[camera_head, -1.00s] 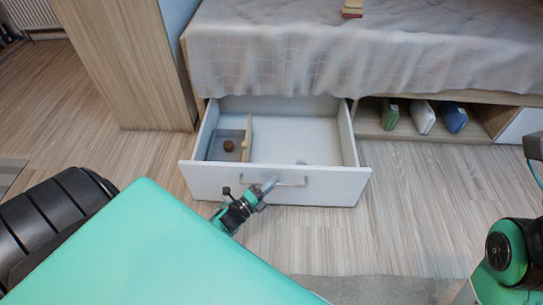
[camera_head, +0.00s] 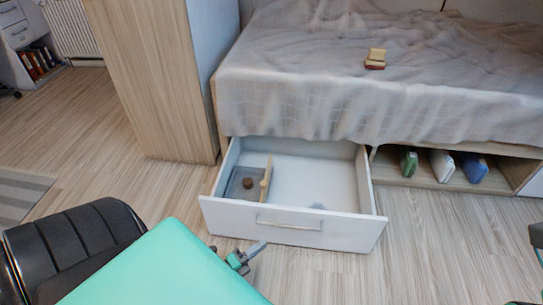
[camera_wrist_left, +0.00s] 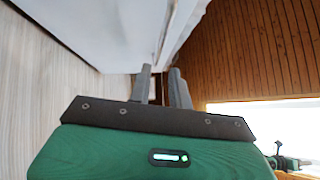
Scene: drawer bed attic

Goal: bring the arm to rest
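My left gripper (camera_head: 257,247) is in front of the open white drawer, just below its handle (camera_head: 290,223) in the head view, and apart from it. In the left wrist view its two grey fingers (camera_wrist_left: 162,87) stand a little apart with nothing between them. The white drawer (camera_head: 330,232) under the bed is pulled out. My right gripper is not in view; only a bit of my right arm shows at the right edge.
The drawer holds a grey divided compartment with a small brown object (camera_head: 248,183). Small stacked blocks (camera_head: 375,60) lie on the bed. Green, white and blue items (camera_head: 442,165) stand in the shelf to the right. A wooden cabinet side (camera_head: 160,90) stands left. Floor right of the drawer is clear.

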